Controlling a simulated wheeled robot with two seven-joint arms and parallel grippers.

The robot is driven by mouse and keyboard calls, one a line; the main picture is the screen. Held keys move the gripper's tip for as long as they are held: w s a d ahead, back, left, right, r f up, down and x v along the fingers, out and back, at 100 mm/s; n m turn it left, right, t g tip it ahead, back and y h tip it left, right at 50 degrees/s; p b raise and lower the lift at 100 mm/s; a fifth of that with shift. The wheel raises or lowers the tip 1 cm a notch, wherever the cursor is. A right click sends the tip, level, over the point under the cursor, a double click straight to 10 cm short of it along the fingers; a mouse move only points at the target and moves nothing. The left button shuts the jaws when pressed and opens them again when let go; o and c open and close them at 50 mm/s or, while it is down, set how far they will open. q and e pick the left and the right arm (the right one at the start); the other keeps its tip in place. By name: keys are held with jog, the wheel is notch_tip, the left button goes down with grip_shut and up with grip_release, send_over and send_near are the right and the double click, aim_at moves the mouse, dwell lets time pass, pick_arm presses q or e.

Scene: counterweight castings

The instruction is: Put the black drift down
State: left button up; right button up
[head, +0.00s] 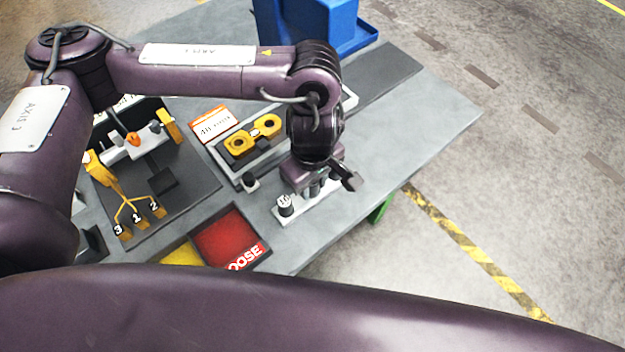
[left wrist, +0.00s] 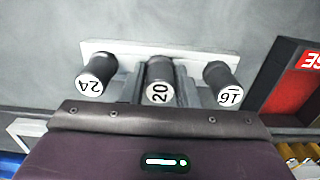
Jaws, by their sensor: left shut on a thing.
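A dark drift with a white top marked 20 (left wrist: 158,92) is between the fingers of my left gripper (head: 322,187), which is shut on it. It is in line with two other dark drifts, marked 24 (left wrist: 96,73) and 16 (left wrist: 222,81), on a pale rack (left wrist: 120,48). In the head view the rack (head: 292,217) lies near the table's right edge, with the 16 drift (head: 285,204) at its near end. My gripper hides most of the held drift there. I cannot tell whether it is seated in the rack or lifted. My right gripper is not in view.
A red tray (head: 224,238) marked "OOSE" and a yellow one (head: 182,256) lie left of the rack. Behind are a yellow two-hole casting (head: 253,137) and a blue bin (head: 318,25). A small dark cylinder (head: 250,183) stands close by. The table's right side is clear.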

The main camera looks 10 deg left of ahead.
pick_arm(q)
jog(key=shift+f+b, duration=0.2)
jog(key=shift+b, duration=0.1)
jog(key=o, duration=1)
jog(key=shift+r, duration=0.1)
jog(key=shift+r+p, duration=0.3)
jog(key=shift+p, duration=0.2)
jog(key=shift+w+r, duration=0.1)
jog(key=shift+r, duration=0.3)
notch_tip(320, 180, up, 11)
jog(key=shift+f+b, duration=0.1)
jog(key=shift+b, duration=0.35)
